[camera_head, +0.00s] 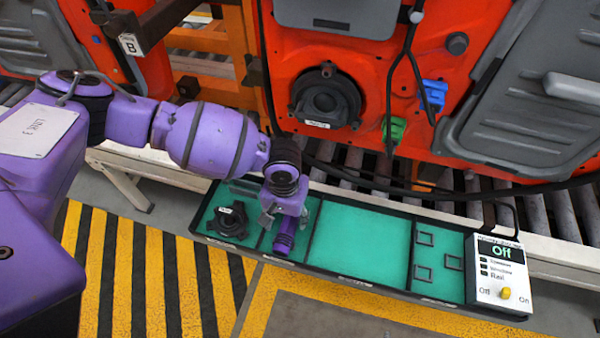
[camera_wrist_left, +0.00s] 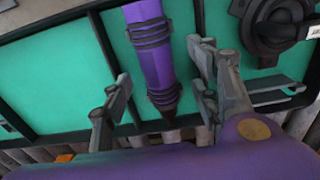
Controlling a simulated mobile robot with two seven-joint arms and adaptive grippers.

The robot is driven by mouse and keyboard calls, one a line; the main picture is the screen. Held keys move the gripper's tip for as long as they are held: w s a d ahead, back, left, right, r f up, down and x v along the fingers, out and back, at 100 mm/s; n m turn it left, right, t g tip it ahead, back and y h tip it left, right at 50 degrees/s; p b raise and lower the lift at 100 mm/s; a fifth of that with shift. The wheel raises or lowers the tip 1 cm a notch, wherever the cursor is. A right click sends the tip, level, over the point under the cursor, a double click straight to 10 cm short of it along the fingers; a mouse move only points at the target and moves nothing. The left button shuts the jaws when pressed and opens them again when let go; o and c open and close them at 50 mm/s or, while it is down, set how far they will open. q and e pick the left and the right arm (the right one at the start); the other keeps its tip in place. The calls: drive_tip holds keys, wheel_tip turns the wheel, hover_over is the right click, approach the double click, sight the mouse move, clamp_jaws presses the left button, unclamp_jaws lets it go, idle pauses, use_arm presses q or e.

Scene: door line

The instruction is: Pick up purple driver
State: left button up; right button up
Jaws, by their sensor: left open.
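The purple driver (camera_head: 285,238) lies in a narrow compartment of the green-lined tray (camera_head: 360,243). In the left wrist view the driver (camera_wrist_left: 154,50) has a purple body with dark ribbed bands and a dark tapered end. My left gripper (camera_head: 284,212) hangs over the driver and hides part of it in the head view. In the left wrist view my left gripper (camera_wrist_left: 162,88) is open, with one finger on each side of the driver's dark end. Gaps show on both sides, and the gripper holds nothing. My right gripper is not in view.
A black round speaker-like part (camera_head: 231,220) lies in the tray's left compartment. A white control box (camera_head: 503,272) reading "Off" stands at the tray's right end. Behind the tray are a roller conveyor (camera_head: 455,190) and orange door panels (camera_head: 370,75). The tray's wide middle compartment is empty.

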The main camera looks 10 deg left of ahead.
sight(289, 223)
use_arm(q)
wheel_tip(289, 223, down, 3)
drive_tip(key=shift+d+r, duration=0.1)
drive_tip(key=shift+d, duration=0.05)
drive_tip(key=shift+f, duration=0.45)
drive_tip(key=c, duration=0.5)
clamp_jaws()
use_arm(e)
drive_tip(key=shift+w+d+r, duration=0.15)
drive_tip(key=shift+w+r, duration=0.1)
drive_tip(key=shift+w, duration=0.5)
